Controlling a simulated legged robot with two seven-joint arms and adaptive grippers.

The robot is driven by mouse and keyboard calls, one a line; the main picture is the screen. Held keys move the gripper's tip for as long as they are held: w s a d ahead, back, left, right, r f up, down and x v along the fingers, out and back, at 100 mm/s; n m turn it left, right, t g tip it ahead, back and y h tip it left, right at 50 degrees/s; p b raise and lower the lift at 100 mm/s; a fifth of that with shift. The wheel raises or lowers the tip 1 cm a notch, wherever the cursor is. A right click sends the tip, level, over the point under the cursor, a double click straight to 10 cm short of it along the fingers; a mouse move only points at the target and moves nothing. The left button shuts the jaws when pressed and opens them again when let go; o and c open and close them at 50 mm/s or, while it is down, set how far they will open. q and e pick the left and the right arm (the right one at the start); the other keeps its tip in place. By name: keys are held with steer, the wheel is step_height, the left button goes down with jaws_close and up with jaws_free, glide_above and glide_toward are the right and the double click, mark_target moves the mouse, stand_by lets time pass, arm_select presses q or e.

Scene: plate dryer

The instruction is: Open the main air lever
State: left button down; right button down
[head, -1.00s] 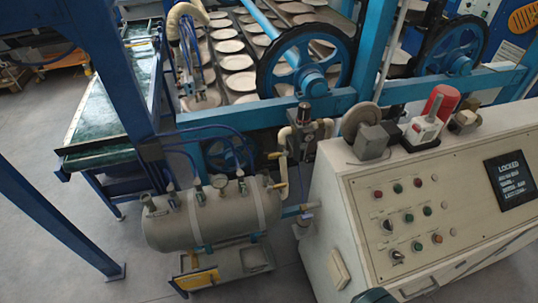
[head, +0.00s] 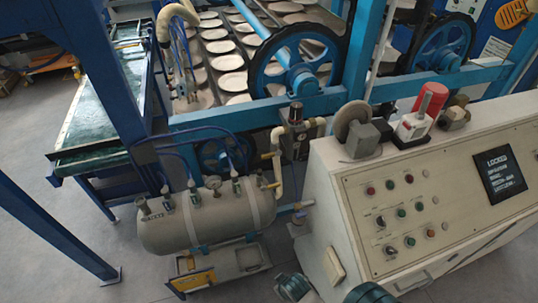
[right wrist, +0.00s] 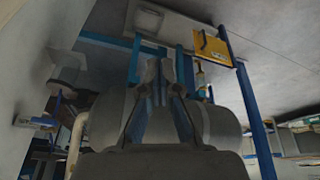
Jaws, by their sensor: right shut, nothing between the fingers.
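In the head view, a thin yellow lever (head: 272,185) sits at the right end of the grey air tank (head: 180,228), beside a cream pipe (head: 278,165). A second small yellow handle (head: 269,156) is higher on that pipe. I cannot tell from their looks which is the main air lever. My right gripper (right wrist: 166,68) shows in the right wrist view, shut and empty, with the tank (right wrist: 225,128) behind its fingers. I cannot make out contact with a lever. Rounded teal and dark arm parts of mine show at the head view's bottom edge. My left gripper is not in view.
A cream control console (head: 350,215) with buttons and a screen stands to the right of the tank. A blue frame post (head: 110,80) rises at left. A yellow-edged tray (head: 195,280) lies below the tank. Bare floor is at lower left.

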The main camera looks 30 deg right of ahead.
steer(key=w+d+r+m+t+h, duration=0.1)
steer(key=w+d+r+t, duration=0.2)
steer(key=w+r, duration=0.7)
steer(key=w+d+r+m+t+h, duration=0.1)
steer(key=w+d+r+t, duration=0.3)
steer(key=w+d+r, duration=0.4)
steer(key=w+d+r+m+t+h, duration=0.1)
steer(key=w+d+r+t, duration=0.3)
steer(key=w+r, duration=0.8)
steer(key=shift+d+m+h, duration=0.3)
steer(key=shift+d+m, duration=0.4)
steer(key=shift+d, duration=0.15)
steer(key=p, duration=0.1)
glide_above(269, 155)
steer(key=s, duration=0.2)
step_height(269, 155, down, 2)
steer(key=f, duration=0.1)
steer(key=shift+w+a+f, duration=0.15)
steer(key=shift+a+f, duration=0.05)
steer(key=shift+f, duration=0.75)
steer(key=shift+w+a+f, duration=0.15)
steer(key=shift+a+f, duration=0.05)
steer(key=shift+f, duration=0.75)
